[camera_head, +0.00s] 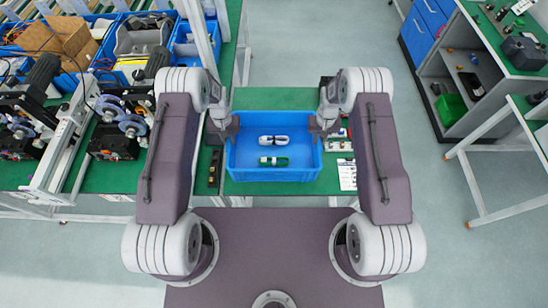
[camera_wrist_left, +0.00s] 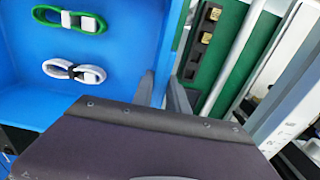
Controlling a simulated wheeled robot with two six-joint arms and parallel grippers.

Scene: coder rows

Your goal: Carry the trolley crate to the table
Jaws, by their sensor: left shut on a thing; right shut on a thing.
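The blue crate (camera_head: 272,174) is in the middle of the head view, over the green table top (camera_head: 270,98). I cannot tell whether it rests on the table or hangs just above it. A white-and-black looped cable (camera_head: 273,140) and a green-and-white looped cable (camera_head: 273,161) lie inside it. My left gripper (camera_head: 230,130) is shut on the crate's left wall, and my right gripper (camera_head: 319,128) is shut on its right wall. In the left wrist view the left fingers (camera_wrist_left: 163,92) straddle the crate's wall (camera_wrist_left: 125,50).
A dark strip with small parts (camera_head: 214,168) lies left of the crate. Small parts and a white sheet (camera_head: 346,173) lie to its right. Machines (camera_head: 50,110) and blue bins (camera_head: 140,35) fill the left. A shelf unit (camera_head: 460,70) stands right across open floor.

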